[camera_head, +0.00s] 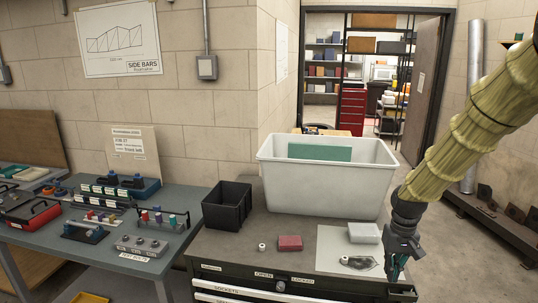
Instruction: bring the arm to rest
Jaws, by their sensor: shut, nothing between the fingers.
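My arm (470,125), in a yellow ribbed sleeve, reaches in from the upper right. My gripper (396,268) hangs fingers down at its end, over the right front corner of the tool cabinet (225,248). The gripper is shut and nothing shows between its fingers. I cannot tell whether the fingertips touch the cabinet.
A crowded bench (75,262) is at left. Open floor lies right of the cabinet.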

